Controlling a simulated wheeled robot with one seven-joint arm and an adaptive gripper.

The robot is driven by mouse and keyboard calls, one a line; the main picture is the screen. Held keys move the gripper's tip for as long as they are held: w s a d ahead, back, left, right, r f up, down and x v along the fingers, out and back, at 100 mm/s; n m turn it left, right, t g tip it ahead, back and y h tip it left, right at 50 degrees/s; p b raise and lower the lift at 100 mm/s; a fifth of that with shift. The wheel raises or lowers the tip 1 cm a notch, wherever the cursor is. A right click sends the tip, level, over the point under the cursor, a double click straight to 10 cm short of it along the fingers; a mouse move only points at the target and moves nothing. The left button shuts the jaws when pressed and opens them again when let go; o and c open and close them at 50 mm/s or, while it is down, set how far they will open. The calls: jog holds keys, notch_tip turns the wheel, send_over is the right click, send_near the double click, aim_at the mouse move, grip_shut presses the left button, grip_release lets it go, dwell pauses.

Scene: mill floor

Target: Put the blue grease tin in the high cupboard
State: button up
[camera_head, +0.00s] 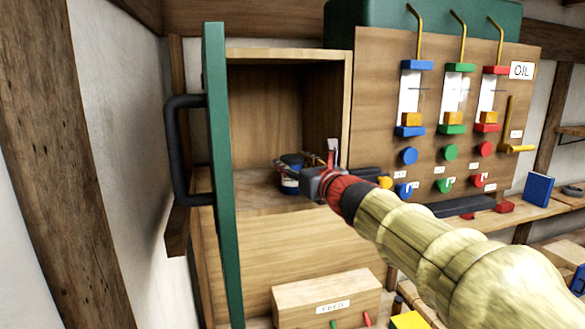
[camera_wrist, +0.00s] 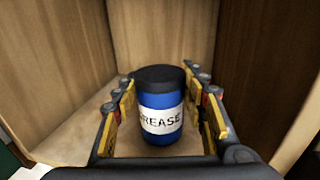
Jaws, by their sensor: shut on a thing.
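The blue grease tin (camera_wrist: 157,99) has a black lid and a white label reading GREASE. It is upright between the fingers of my gripper (camera_wrist: 163,110), which is shut on it, inside the high cupboard (camera_head: 277,55). In the head view the tin (camera_head: 291,177) shows partly behind my gripper (camera_head: 308,172), low in the cupboard opening, over the cupboard floor (camera_head: 262,200). I cannot tell whether its base touches the floor. The green cupboard door (camera_head: 219,150) with a black handle (camera_head: 172,150) stands open on the left.
A wooden oil panel (camera_head: 380,100) with gauges, taps and coloured knobs stands right of the cupboard. A wooden FEED box (camera_head: 326,300) is below. A blue box (camera_head: 538,189) sits on a shelf at right. Free room shows on the cupboard floor around the tin.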

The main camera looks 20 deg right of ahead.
jog(key=shift+s, duration=0.1)
jog(key=shift+f, duration=0.15)
jog(key=o, duration=1.5)
jog(key=shift+o, duration=0.2)
